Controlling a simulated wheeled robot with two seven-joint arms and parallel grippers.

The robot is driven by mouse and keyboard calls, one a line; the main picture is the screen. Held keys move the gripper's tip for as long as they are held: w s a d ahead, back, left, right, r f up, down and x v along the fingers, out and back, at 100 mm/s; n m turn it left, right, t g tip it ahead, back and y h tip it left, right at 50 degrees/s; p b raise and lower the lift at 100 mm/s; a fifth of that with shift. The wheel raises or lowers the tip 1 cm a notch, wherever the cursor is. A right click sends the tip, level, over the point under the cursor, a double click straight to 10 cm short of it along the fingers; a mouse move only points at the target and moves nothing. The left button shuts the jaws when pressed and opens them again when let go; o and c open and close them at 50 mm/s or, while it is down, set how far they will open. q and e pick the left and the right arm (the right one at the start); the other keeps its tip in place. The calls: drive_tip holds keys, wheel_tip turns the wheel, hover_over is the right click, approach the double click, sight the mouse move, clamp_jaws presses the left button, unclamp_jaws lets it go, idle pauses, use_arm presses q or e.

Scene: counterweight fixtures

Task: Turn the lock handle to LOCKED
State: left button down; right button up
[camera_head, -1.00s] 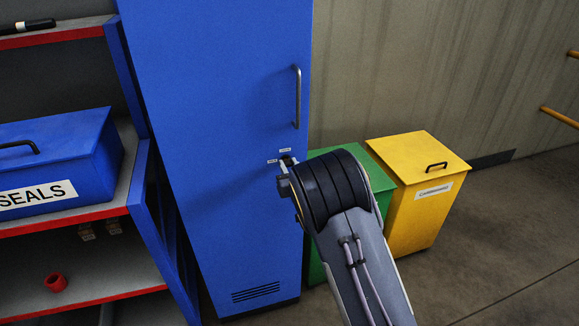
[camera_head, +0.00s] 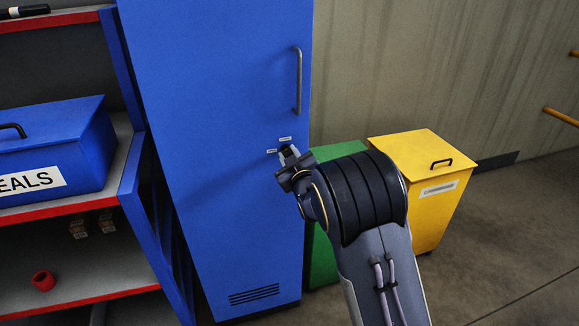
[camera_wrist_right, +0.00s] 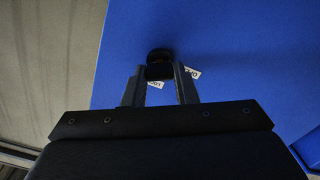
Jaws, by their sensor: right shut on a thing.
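The blue cabinet (camera_head: 215,110) stands upright with its door shut. Its small dark lock handle (camera_wrist_right: 159,56) shows in the right wrist view, between the fingers of my right gripper (camera_wrist_right: 160,72). That gripper is shut on the handle. In the head view my right gripper (camera_head: 288,155) is at the door, below the long grey pull bar, and hides most of the handle. Two small white labels (camera_head: 285,139) sit above and to the left of the lock; their words are too small to read there. Which label the handle points to cannot be told. My left gripper is not in view.
A long grey pull bar (camera_head: 298,80) is on the door above the lock. A green bin (camera_head: 322,258) and a yellow bin (camera_head: 430,210) stand right of the cabinet. A shelf (camera_head: 70,206) with a blue SEALS box (camera_head: 62,135) is at the left. Floor at the right is clear.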

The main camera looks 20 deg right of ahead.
drive_tip(key=shift+a+f+n+b, duration=0.1)
drive_tip(key=shift+n+b, duration=2.45)
drive_tip(key=shift+n, duration=0.55)
drive_tip(key=shift+f+n+b, duration=0.1)
drive_tip(key=shift+n+b, duration=2.4)
drive_tip(key=shift+n, duration=0.6)
drive_tip(key=o, duration=1)
drive_tip(key=s, duration=0.7)
drive_tip(key=shift+s, duration=0.4)
